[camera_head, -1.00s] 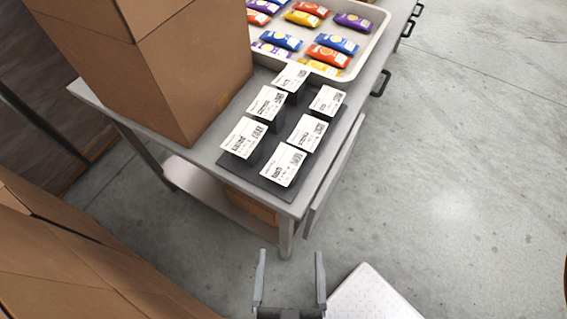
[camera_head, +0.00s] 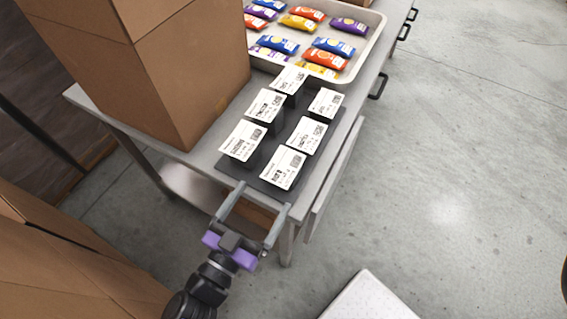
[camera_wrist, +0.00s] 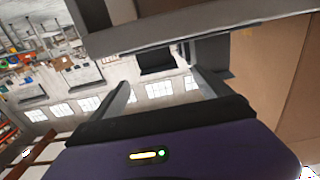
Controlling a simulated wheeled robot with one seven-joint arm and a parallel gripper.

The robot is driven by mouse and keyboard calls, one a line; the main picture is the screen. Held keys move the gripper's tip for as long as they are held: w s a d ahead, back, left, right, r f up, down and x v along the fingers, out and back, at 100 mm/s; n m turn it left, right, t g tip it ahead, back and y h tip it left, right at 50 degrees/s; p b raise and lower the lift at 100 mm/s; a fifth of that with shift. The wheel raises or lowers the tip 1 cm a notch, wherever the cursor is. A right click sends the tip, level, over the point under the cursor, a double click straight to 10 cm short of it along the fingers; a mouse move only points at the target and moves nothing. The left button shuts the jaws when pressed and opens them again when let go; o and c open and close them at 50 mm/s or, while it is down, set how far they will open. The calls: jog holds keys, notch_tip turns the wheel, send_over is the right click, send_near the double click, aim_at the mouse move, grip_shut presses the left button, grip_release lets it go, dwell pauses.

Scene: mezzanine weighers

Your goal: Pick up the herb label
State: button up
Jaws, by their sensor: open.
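Several white printed labels stand in two rows on a dark holder (camera_head: 273,148) at the near end of the metal table. The left row has a near label (camera_head: 242,140), a middle label (camera_head: 266,105) and a far label (camera_head: 290,79). The right row has a near label (camera_head: 283,167), a middle label (camera_head: 306,135) and a far label (camera_head: 325,102). The print is too small to tell which is the herb label. My gripper (camera_head: 263,196) is open and empty, just in front of the near labels by the table's front edge. Its fingers also show in the wrist view (camera_wrist: 163,88).
A metal tray (camera_head: 352,72) of colourful packets lies behind the labels. A tall cardboard box (camera_head: 190,85) stands close on their left. More boxes (camera_head: 70,265) are at the lower left.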

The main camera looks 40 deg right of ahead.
aim_at(271, 196)
jog(key=p+x, duration=0.1)
jog(key=x, duration=0.3)
jog(key=shift+d+f, duration=0.15)
jog(key=shift+d, duration=0.1)
jog(key=c, duration=1.4)
